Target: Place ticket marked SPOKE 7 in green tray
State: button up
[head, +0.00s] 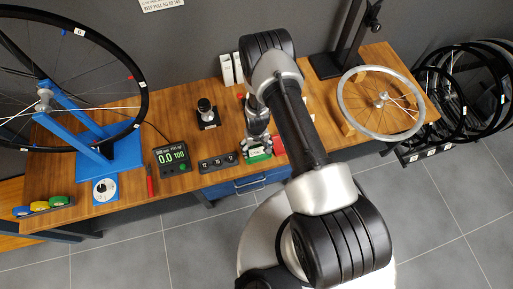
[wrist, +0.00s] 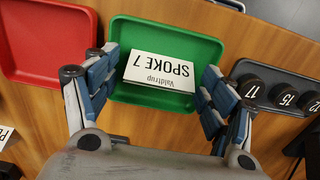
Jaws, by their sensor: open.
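The green tray (wrist: 205,50) lies on the wooden bench, and part of it shows in the head view (head: 258,153). The white ticket marked SPOKE 7 (wrist: 160,72), also printed Valdtrup, is over the tray's floor, upside down in the wrist view. It appears to rest in the tray; its exact contact is hard to tell. My gripper (wrist: 161,62) is open, its blue-grey fingers on either side of the ticket, with a visible gap on the right. In the head view my arm hides much of this area.
A red tray (wrist: 45,45) sits left of the green one in the wrist view. A dark holder with round numbered pieces (wrist: 284,95) stands close on the right. In the head view, a digital gauge (head: 172,158) and a blue wheel stand (head: 108,155) are further left.

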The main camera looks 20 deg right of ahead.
notch_tip(320, 180, up, 42)
jog(key=t+p, duration=0.2)
jog(key=p, duration=0.2)
jog(key=s+r+t, duration=0.1)
jog(key=s+r, duration=0.8)
jog(key=r, duration=0.4)
jog(key=s+r+t, duration=0.1)
jog(key=s+r, duration=0.4)
jog(key=s, duration=0.7)
jog(key=shift+s+t, duration=0.2)
jog(key=shift+t, duration=0.1)
jog(key=shift+r, duration=0.1)
